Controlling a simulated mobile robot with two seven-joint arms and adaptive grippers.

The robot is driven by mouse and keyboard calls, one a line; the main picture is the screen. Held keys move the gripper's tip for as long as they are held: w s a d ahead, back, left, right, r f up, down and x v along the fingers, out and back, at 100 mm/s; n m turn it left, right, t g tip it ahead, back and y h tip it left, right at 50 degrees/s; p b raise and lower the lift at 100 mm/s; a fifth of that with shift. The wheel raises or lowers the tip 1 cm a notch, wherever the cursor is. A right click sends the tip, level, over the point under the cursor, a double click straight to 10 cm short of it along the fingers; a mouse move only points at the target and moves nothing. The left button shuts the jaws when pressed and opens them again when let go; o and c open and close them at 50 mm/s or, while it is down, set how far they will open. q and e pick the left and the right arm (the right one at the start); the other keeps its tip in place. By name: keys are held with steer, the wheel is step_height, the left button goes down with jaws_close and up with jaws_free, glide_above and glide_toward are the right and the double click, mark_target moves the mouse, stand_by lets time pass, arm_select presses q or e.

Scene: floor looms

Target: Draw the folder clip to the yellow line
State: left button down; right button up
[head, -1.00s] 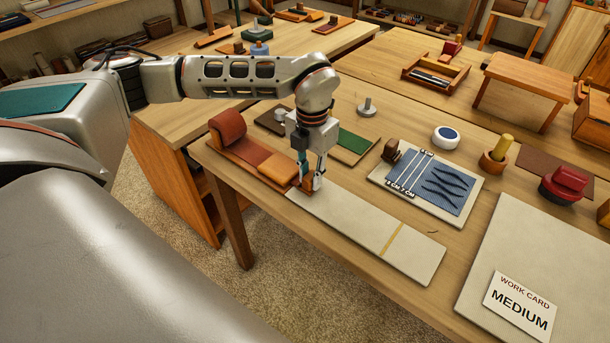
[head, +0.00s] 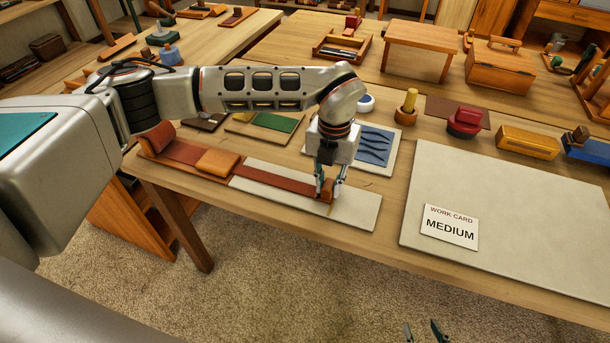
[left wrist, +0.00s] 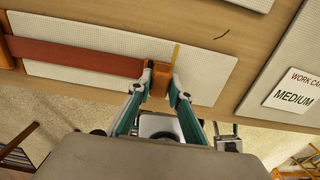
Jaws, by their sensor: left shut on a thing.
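The brown folder clip (head: 327,187) sits at the right end of a rust-red strip (head: 270,183) that lies along a pale board (head: 358,210). My left gripper (head: 328,192) is shut on the clip, a finger on either side. In the left wrist view the clip (left wrist: 160,82) shows between the fingertips (left wrist: 160,95). The yellow line (left wrist: 176,54) crosses the board just right of the clip, very close to its right edge; the right finger partly hides the line. My right gripper (head: 423,331) shows only its parted fingertips at the bottom edge, empty.
An orange-brown block (head: 217,162) and a roll (head: 157,138) lie at the strip's left end. A large pale mat with a MEDIUM work card (head: 450,228) is to the right. A blue-topped board (head: 375,148) lies behind the gripper. The board's right end is clear.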

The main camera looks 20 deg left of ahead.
mark_target(334, 199)
arm_select(q)
steer(key=shift+d, duration=0.85)
steer(key=c, duration=1.8)
jaws_free()
steer(key=shift+c, duration=0.2)
step_height(334, 199, up, 12)
steer(key=shift+s, duration=0.1)
